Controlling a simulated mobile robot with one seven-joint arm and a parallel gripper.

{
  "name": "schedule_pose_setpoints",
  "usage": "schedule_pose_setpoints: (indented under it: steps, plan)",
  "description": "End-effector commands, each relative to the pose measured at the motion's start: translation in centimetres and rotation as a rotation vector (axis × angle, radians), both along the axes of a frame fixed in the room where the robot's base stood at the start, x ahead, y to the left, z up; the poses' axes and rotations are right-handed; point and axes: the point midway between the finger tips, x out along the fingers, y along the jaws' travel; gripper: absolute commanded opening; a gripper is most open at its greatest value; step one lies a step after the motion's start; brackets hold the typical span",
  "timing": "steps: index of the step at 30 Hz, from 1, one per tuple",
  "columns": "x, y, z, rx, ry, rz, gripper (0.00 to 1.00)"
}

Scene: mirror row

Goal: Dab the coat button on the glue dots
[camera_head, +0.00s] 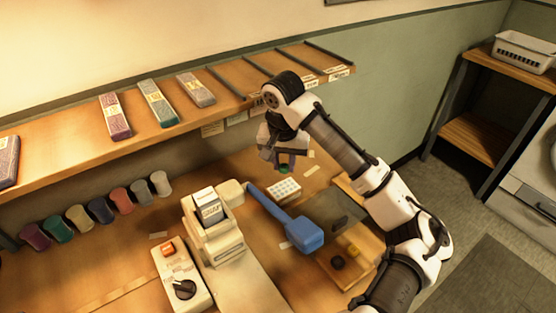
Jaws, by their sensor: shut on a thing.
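My gripper (284,162) is at the centre of the view, pointing down above the worktable, just behind a small white card with rows of dots (284,190), which looks like the glue dots. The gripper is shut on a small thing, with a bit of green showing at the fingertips. It looks like the coat button, but the fingers hide most of it and its shape is not clear. It appears held above the table; I cannot tell the exact gap to the card.
A blue long-handled tool (303,236) lies in front of the card. A beige machine (214,232) and a control box with a black knob (180,279) stand left. A wooden tray (345,278) holds small dark and yellow pieces. Coloured spools (101,210) line the back under a shelf (150,132).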

Motion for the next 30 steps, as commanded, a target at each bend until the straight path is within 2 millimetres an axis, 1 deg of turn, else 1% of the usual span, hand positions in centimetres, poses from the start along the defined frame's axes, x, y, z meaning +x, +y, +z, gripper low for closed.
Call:
schedule_pose_setpoints:
  steps: [5,15,18,22,30]
  plan:
    - [0.0,0.0,-1.4,-0.001,0.000,0.000,0.06]
    - [0.0,0.0,-5.0,0.000,-0.001,0.001,0.06]
    - [0.0,0.0,-5.6,0.000,-0.001,0.002,0.06]
    - [0.0,0.0,-5.9,0.000,0.000,0.002,0.06]
    - [0.0,0.0,-5.8,0.000,0.000,0.002,0.06]
